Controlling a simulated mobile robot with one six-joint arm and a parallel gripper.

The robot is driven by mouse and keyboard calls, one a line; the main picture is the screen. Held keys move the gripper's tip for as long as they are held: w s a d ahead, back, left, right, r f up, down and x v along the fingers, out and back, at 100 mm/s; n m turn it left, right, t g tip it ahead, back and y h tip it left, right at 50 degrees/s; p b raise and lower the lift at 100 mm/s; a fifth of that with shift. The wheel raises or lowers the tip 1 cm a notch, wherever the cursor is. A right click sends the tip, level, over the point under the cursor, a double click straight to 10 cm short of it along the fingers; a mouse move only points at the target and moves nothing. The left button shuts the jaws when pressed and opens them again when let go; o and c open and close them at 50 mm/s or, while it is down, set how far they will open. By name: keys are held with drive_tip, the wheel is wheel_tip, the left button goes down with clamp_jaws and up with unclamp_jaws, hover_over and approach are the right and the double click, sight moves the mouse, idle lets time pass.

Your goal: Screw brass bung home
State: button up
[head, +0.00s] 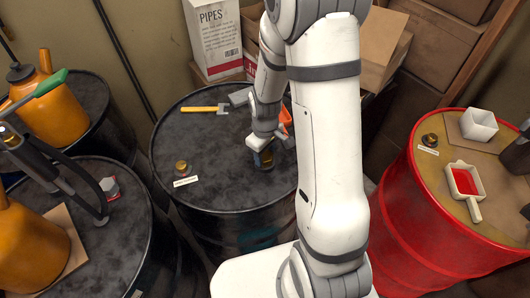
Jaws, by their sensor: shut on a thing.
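The black drum (215,185) stands upright in the middle of the head view, its dark top scuffed. My gripper (265,152) is low over the right part of this top, fingers pointing down. It is shut on a small dark and brass-coloured piece, which looks like the brass bung (266,160). The fingers hide much of it, and I cannot tell how deep it sits or whether it is level. Another brass-coloured cap (182,167) sits on the left part of the same top, behind a small white label (186,182).
The red drum (420,215) at right carries a capped fitting (430,139) and a tray (465,181). Drums with orange cans (55,107) crowd the left.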

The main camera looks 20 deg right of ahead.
drive_tip(key=c, duration=0.3)
drive_tip(key=m+b, duration=0.1)
drive_tip(key=m, duration=0.2)
drive_tip(key=shift+f, duration=0.1)
drive_tip(key=m, duration=0.3)
drive_tip(key=shift+m+b, duration=0.3)
drive_tip(key=shift+m, duration=0.1)
drive_tip(key=m+b, duration=0.1)
drive_tip(key=m, duration=0.4)
drive_tip(key=shift+m, duration=0.4)
